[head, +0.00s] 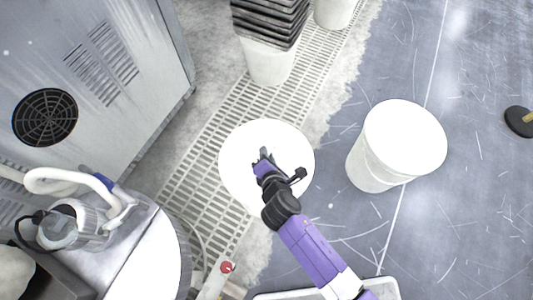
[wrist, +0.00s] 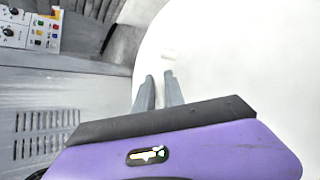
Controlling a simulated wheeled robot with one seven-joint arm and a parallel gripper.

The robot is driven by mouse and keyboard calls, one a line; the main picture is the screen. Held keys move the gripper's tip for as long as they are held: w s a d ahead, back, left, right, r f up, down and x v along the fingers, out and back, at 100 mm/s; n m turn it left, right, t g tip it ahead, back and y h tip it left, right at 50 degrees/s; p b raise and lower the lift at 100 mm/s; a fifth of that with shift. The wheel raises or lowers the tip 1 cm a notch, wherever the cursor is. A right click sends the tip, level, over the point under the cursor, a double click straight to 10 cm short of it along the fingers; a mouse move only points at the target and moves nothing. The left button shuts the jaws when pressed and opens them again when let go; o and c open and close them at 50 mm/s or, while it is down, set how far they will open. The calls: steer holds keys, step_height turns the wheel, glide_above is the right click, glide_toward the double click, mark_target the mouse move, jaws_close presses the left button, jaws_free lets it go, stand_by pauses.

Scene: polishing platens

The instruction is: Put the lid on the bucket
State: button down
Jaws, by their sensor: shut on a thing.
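A white round lid (head: 236,170) shows as a flat disc at the middle of the head view, over the floor grating. My gripper (head: 264,153) reaches over the lid and is shut on it near its middle. In the wrist view the lid (wrist: 240,60) fills the right side, with a small pale tab just beyond my fingertips (wrist: 159,76). What the fingers pinch is hard to make out, and whatever is under the lid is hidden. A white bucket (head: 375,165) stands upright on the grey floor to the right, apart from the lid. Its top looks plain white.
Another white bucket (head: 268,66) with stacked dark trays (head: 268,20) stands behind, and a further white container (head: 334,12) is beside it. A grey cabinet (head: 95,75) and a machine with a hose (head: 85,180) stand at left. Floor right of the bucket is mostly clear.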

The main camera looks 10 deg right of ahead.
steer(key=shift+f+b, duration=0.45)
steer(key=shift+f, duration=0.15)
steer(key=c, duration=1.3)
jaws_free()
steer(key=shift+s+d+f, duration=0.1)
steer(key=shift+s+f, duration=0.05)
steer(key=shift+a+r+p+v, duration=0.15)
steer(key=shift+p+v, duration=0.6)
steer(key=shift+v, duration=1.2)
steer(key=shift+a+r+p+v, duration=0.15)
steer(key=shift+p+v, duration=0.55)
steer(key=shift+v, duration=1.25)
steer(key=shift+d, duration=0.1)
